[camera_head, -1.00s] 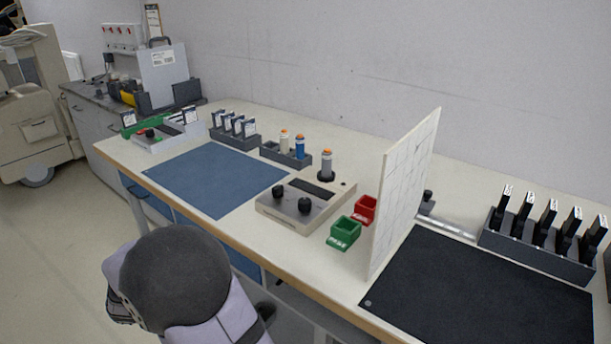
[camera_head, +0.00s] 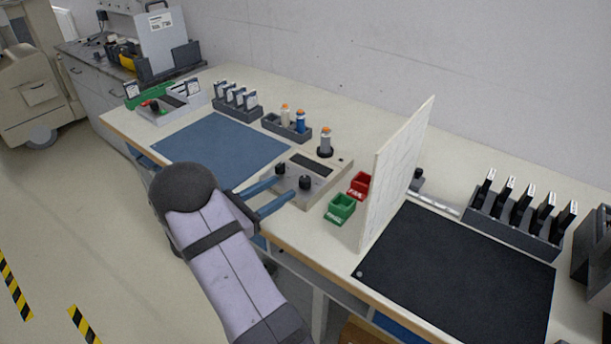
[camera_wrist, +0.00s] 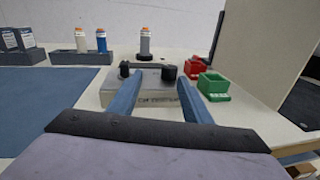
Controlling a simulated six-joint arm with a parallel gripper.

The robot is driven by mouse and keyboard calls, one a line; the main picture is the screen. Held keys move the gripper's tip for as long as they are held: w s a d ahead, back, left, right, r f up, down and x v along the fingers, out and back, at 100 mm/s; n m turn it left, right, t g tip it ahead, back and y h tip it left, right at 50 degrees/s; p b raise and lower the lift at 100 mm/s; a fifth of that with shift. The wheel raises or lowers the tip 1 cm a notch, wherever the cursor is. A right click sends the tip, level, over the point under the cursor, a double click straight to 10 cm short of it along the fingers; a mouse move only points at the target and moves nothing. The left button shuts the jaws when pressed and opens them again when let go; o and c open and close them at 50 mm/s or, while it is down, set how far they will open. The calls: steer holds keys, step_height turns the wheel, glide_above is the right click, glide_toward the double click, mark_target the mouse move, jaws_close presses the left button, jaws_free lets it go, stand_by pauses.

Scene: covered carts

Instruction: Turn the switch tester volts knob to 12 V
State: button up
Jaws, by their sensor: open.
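A beige tester box (camera_head: 318,172) with a dark display strip and two black knobs stands on the bench. The left knob (camera_head: 280,169) and right knob (camera_head: 305,183) sit near its front edge. In the wrist view the left knob (camera_wrist: 124,69) and right knob (camera_wrist: 169,72) stand above the front face (camera_wrist: 155,98), whose lettering is too small to read surely. My gripper (camera_head: 285,186) is open and empty, its two blue fingers pointing at the box front. In the wrist view the fingertips (camera_wrist: 158,78) appear near the knobs; contact cannot be told. Knob markings are unreadable.
Red (camera_head: 361,185) and green (camera_head: 341,208) bins stand right of the box, before an upright white panel (camera_head: 392,175). A grey bottle (camera_head: 325,142) stands behind it. A blue mat (camera_head: 215,150) lies clear to the left, a black mat (camera_head: 460,265) to the right.

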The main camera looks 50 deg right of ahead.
mark_target(300, 181)
steer(key=shift+s+d+r+g, duration=0.15)
steer(key=shift+s+d, duration=0.15)
steer(key=shift+s, duration=0.2)
steer(key=shift+s+d+r+g, duration=0.15)
steer(key=shift+s+d, duration=0.15)
steer(key=shift+s, duration=0.15)
steer(key=shift+s+d+f+p, duration=0.1)
steer(key=shift+s+d+p, duration=0.2)
steer(key=shift+d, duration=0.9)
steer(key=shift+s+d+p, duration=0.15)
steer(key=shift+d+p, duration=0.3)
steer(key=shift+d, duration=0.7)
steer(key=shift+s+d+f+p, duration=0.1)
steer(key=shift+s+d+p, duration=0.2)
steer(key=shift+d, duration=0.9)
steer(key=c, duration=1.1)
steer(key=shift+o, duration=0.2)
steer(key=shift+w, duration=0.1)
